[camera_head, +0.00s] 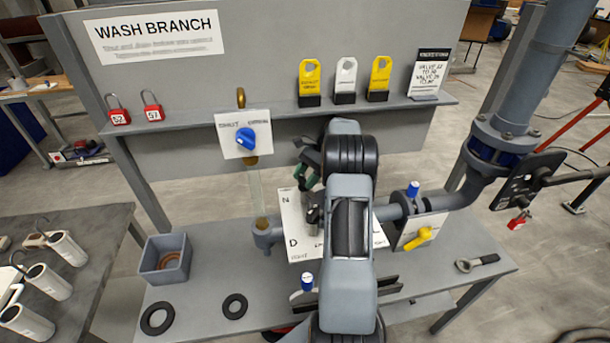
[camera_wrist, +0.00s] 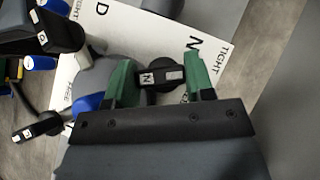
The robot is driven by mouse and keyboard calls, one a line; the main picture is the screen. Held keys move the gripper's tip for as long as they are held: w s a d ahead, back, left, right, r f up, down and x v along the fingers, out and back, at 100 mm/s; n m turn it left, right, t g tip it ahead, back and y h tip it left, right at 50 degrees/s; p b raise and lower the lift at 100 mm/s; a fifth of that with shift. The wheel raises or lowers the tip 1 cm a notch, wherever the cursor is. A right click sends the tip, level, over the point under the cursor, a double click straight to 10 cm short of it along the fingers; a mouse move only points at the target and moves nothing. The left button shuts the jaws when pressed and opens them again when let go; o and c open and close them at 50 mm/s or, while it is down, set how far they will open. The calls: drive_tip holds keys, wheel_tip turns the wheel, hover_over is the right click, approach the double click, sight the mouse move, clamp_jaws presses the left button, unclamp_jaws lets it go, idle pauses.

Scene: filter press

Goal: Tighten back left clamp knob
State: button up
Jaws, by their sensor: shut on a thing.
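In the wrist view, my gripper (camera_wrist: 158,74) has its two green fingers on either side of a black clamp knob (camera_wrist: 159,74) with a small tag marked N, and is shut on it. The knob stands over a white card (camera_wrist: 215,62) printed N, D and TIGHT. In the head view, my gripper (camera_head: 306,178) is at the back left of the white card (camera_head: 289,213), near its N. The knob is hidden there by my arm and gripper. Two other black knobs with tags (camera_wrist: 58,33) (camera_wrist: 38,130) show at the left of the wrist view.
A blue-handled valve (camera_head: 245,139) stands behind on the left, and a yellow handle (camera_head: 418,238) sits to the right. Blue-capped parts (camera_head: 307,283) stand near my arm.

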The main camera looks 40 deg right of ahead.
idle(0.5)
drive_tip(key=o, duration=0.9)
